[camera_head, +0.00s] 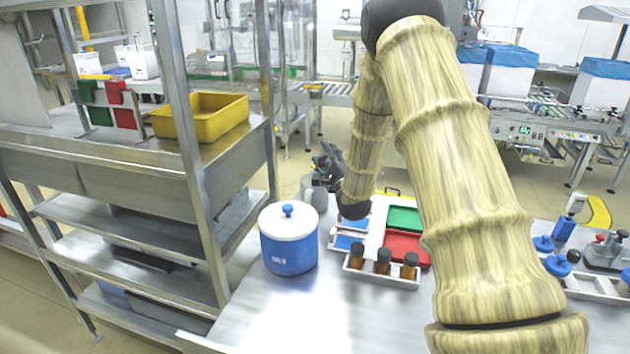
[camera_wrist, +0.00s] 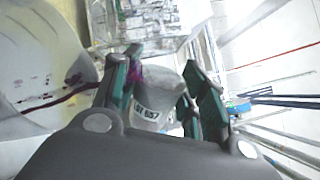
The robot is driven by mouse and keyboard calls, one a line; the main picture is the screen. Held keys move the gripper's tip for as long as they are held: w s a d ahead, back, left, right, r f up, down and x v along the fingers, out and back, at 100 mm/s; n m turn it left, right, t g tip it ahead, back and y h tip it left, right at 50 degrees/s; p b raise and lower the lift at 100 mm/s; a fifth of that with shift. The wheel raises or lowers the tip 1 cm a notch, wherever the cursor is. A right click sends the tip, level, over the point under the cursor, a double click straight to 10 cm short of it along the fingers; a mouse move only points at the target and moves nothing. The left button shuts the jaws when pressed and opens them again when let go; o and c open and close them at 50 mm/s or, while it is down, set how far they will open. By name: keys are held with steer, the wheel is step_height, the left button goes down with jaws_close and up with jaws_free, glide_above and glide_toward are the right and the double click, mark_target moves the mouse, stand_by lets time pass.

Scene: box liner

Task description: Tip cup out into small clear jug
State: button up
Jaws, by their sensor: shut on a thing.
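My gripper (camera_wrist: 165,90) is shut on a pale grey cup (camera_wrist: 152,98) with a printed label, one finger on each side of it. The cup looks tilted in the wrist view. No small clear jug can be made out for certain, and the cup's contents are hidden.
A blue canister with a white lid (camera_head: 289,252) stands at the table's left. A white rack with several brown bottles (camera_head: 383,262) and green and red trays (camera_head: 404,247) lie to its right. A metal shelf with a yellow bin (camera_head: 203,118) stands left. The front table is clear.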

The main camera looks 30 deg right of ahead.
steer(key=shift+w+a+r+n, duration=0.1)
steer(key=shift+a+n, duration=0.1)
steer(key=shift+n, duration=0.3)
steer(key=shift+w, duration=0.1)
steer(key=shift+w+a+n+y, duration=0.15)
steer(key=shift+a+n+y, duration=0.25)
steer(key=shift+n, duration=0.4)
steer(key=shift+a, duration=0.15)
steer(key=shift+r+n, duration=0.1)
steer(key=shift+n, duration=0.3)
steer(key=shift+b, duration=0.35)
steer(key=shift+f+n+y+b, duration=0.35)
steer(key=shift+f+n, duration=0.2)
steer(key=shift+n, duration=0.35)
